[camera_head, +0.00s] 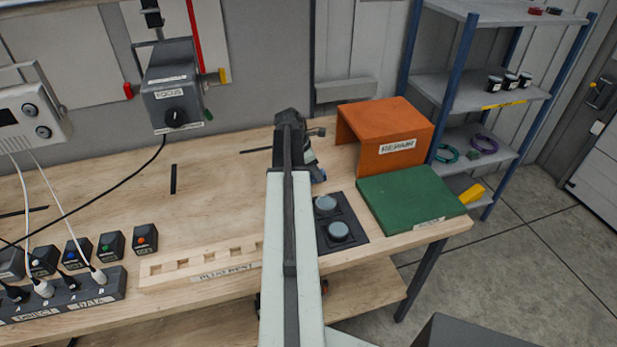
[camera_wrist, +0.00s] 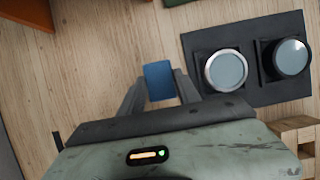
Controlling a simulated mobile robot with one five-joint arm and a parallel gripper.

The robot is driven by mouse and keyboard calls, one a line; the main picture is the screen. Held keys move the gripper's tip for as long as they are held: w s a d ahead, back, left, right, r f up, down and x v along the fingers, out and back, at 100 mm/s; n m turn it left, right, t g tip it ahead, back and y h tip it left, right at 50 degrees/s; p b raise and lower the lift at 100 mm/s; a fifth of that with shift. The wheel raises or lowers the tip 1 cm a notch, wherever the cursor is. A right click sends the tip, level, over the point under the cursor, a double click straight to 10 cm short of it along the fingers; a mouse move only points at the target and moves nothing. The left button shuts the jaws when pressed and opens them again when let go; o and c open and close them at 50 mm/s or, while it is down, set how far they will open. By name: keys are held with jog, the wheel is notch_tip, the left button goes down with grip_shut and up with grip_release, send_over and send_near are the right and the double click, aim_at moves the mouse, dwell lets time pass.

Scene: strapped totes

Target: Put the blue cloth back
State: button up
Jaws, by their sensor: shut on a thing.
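The blue cloth (camera_wrist: 158,80) shows as a small folded blue block between the fingertips of my gripper (camera_wrist: 160,88) in the wrist view. My gripper is shut on it, above the wooden bench. I cannot tell whether the cloth touches the bench top. A black mat (camera_head: 356,222) with two round lens pieces lies near; one is silver-rimmed (camera_wrist: 226,70) and one is dark-rimmed (camera_wrist: 290,58).
The orange box (camera_head: 388,122) and a green slab (camera_head: 412,199) stand at the bench's right end. A slotted wooden rack (camera_head: 205,262) lies along the front edge. Small dark blocks and a socket strip (camera_head: 65,297) are at left. Bare bench lies left of my arm.

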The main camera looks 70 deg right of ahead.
jog(key=shift+w+d, duration=0.2)
jog(key=shift+d, duration=0.35)
notch_tip(320, 180, down, 4)
jog(key=b, duration=0.4)
jog(key=shift+a+r, duration=0.1)
jog(key=shift+r, duration=0.1)
jog(key=shift+f, duration=0.15)
jog(key=o, duration=1.2)
